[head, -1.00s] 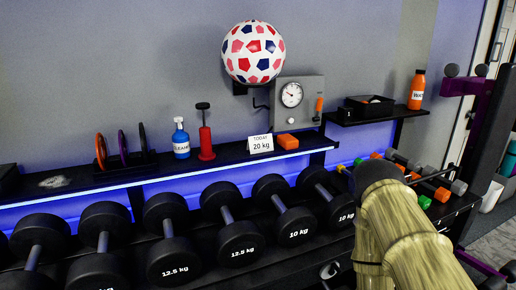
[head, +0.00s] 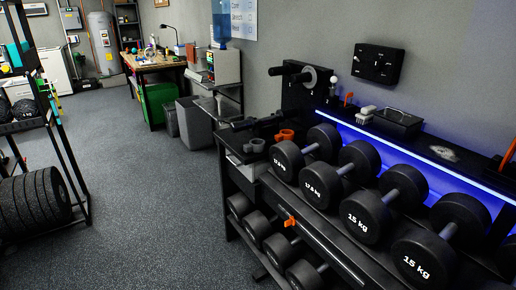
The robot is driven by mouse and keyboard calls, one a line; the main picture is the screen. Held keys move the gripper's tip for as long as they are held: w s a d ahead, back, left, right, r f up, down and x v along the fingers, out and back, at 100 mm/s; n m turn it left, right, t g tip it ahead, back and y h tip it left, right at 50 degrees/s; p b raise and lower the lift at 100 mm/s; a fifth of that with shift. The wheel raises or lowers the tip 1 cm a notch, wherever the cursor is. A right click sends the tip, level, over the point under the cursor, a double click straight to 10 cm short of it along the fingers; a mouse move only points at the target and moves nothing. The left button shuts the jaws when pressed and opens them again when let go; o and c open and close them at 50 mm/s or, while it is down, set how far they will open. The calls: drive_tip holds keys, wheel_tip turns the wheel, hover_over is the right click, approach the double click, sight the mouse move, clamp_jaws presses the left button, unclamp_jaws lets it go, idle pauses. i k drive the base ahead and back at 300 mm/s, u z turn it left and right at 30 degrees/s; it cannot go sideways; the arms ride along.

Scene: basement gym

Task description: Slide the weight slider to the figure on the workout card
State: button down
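The workout card is not in view now; a second ago it stood on the rack's upper shelf and read "TODAY 20 kg". I cannot tell for certain which thing is the weight slider. A small orange piece (head: 291,221) sits on the front of the dumbbell rack (head: 318,240), below the upper dumbbells. A black wall panel (head: 378,64) with small pale knobs or marks hangs above the shelf; its markings are too small to read. My gripper is not in view.
Dumbbells marked 17.5 kg and 15 kg (head: 367,215) fill the rack. A plate rack (head: 40,190) stands left. The floor (head: 150,220) between is clear. A workbench (head: 155,63) stands behind.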

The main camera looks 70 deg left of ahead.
sight(292, 221)
drive_tip(key=u, duration=2.25)
drive_tip(key=k, duration=0.5)
drive_tip(key=u, duration=1.05)
drive_tip(key=i, duration=0.9)
drive_tip(key=z, duration=0.75)
